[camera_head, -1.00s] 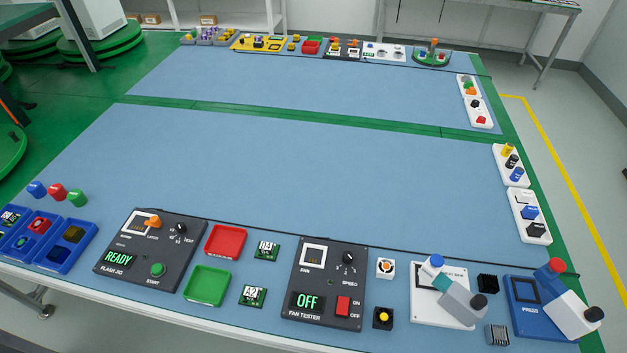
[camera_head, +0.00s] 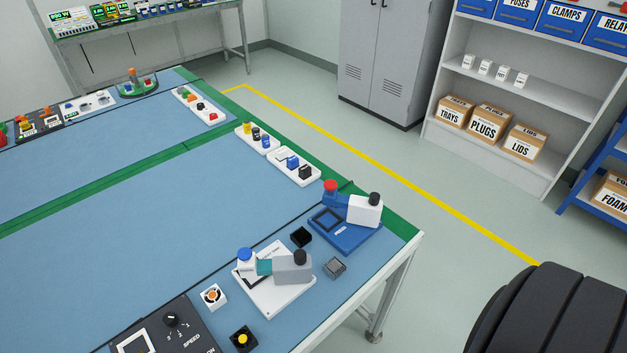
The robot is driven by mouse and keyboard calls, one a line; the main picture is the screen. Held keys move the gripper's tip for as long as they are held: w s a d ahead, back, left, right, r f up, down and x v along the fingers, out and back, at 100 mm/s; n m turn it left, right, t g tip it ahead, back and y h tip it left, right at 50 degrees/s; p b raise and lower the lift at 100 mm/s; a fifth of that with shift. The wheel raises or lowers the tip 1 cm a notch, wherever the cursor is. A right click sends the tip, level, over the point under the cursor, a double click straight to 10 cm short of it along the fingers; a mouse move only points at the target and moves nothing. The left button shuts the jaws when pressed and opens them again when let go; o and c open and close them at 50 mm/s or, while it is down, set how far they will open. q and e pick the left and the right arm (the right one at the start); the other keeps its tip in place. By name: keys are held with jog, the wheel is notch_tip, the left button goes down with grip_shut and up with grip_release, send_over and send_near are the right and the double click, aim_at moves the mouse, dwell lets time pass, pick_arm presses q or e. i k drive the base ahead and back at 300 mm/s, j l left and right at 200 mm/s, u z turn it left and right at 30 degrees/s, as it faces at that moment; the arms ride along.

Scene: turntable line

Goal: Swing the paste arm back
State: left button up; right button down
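The paste arm (camera_head: 291,270) is a grey block with a black knob at its right end. A teal piece and a blue-capped white part are at its left end. It lies across the back part of a white base plate (camera_head: 270,300) and covers part of the dark-outlined square there. Behind it to the right stands the blue press base (camera_head: 338,236), with its own white arm (camera_head: 364,210), black knob and red-capped end. The press arm is swung off toward the back right of its base. Neither of my grippers is in view.
A black square part (camera_head: 301,237) and a grey finned block (camera_head: 335,267) lie near the plate. White trays (camera_head: 294,168) line the far edge. The blue mat's middle is clear.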

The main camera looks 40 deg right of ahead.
aim_at(296, 268)
jog(key=z, duration=0.85)
jog(key=k+j+z, duration=0.15)
jog(key=k+j, duration=0.1)
jog(key=j, duration=0.05)
